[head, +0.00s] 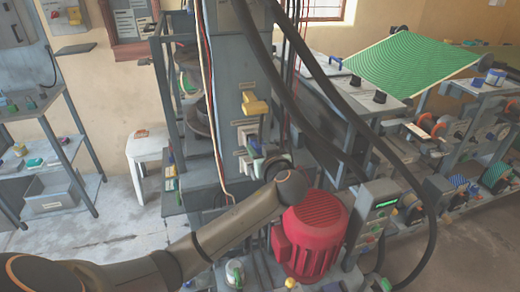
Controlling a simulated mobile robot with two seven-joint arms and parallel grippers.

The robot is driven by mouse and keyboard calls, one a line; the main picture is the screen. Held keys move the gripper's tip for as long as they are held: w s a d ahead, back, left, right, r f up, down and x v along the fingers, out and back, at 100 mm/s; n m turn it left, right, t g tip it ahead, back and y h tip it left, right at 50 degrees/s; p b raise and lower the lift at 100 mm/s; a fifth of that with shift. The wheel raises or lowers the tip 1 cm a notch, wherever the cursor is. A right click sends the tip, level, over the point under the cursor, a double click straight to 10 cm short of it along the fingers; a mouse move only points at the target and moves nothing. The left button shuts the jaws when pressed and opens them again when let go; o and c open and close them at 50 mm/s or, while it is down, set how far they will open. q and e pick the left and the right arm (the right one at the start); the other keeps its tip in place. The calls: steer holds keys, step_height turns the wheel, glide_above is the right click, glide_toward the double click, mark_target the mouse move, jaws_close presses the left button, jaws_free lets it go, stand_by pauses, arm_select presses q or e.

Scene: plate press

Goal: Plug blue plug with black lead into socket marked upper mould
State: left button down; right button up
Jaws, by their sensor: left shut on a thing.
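My left arm reaches in from the lower left, and its gripper (268,160) is at the front of the grey press column (231,85). It is shut on the blue plug (254,144), of which only a small blue part shows beside the lower pale socket (244,164). Whether the plug touches the socket or is apart from it cannot be told. A second pale socket (246,131) sits above, under a yellow plug or handle (254,104). The small labels are too small to read. The black lead cannot be told from other dark cables. My right gripper is not in view.
Thick black hoses (328,85) arch down across the right of the column. A red motor (312,235) and a control box (375,220) stand close below the gripper. A white stool (146,150) and shelves (45,165) stand left, with clear floor between.

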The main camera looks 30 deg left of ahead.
mark_target(256, 144)
arm_select(q)
steer(key=shift+b+x, duration=1)
steer(key=shift+x, duration=0.95)
steer(key=shift+c, duration=1.7)
jaws_free()
